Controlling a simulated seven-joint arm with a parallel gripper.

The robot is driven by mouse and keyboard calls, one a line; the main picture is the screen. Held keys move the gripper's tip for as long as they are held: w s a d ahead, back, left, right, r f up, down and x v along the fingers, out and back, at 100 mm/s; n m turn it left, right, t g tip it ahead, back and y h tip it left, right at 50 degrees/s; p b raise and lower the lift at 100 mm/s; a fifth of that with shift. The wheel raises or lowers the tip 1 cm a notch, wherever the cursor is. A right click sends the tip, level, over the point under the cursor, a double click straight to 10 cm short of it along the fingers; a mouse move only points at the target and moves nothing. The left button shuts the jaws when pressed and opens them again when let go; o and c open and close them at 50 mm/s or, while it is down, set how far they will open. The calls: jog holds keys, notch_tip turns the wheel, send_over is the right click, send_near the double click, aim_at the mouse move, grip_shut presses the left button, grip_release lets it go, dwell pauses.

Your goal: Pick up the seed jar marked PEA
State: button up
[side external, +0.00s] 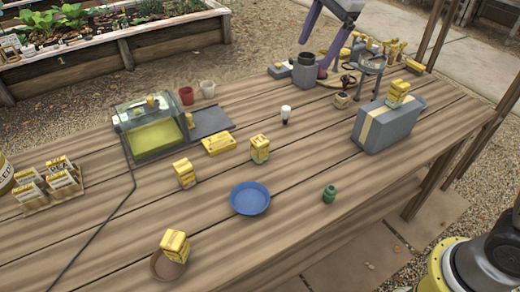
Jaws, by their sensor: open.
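Several yellow containers with pale, marked labels stand about the wooden table: one left of centre (184,173), one at the centre (260,149), one on a brown saucer (155,266) at the front (174,245), and one on a grey case (398,92). Their labels are too small to read, so I cannot tell which is marked PEA.
A grey case (385,130) stands at the right, a blue bowl (250,198) at the centre front. A packet tray (37,207) is at left.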

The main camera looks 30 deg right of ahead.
jog(key=w+a+f+g, duration=0.1)
jog(key=w+a+f, duration=0.2)
jog(key=w+f, duration=0.3)
jog(key=g, duration=0.1)
send_near(260, 139)
jog(key=shift+g, duration=0.6)
jog(key=f, duration=0.5)
jog(key=w+a+f, duration=0.1)
jog(key=f, duration=0.1)
jog(key=shift+f, duration=0.3)
jog(key=shift+s+a+f, duration=0.1)
jog(key=shift+a+f, duration=0.1)
jog(key=shift+f, duration=0.85)
jog(key=shift+w+a+f, duration=0.1)
jog(key=shift+a+f, duration=0.05)
jog(key=shift+f, duration=0.9)
jog(key=shift+s+a+f, duration=0.1)
jog(key=shift+a+f, duration=0.1)
jog(key=shift+f, duration=0.8)
grip_shut()
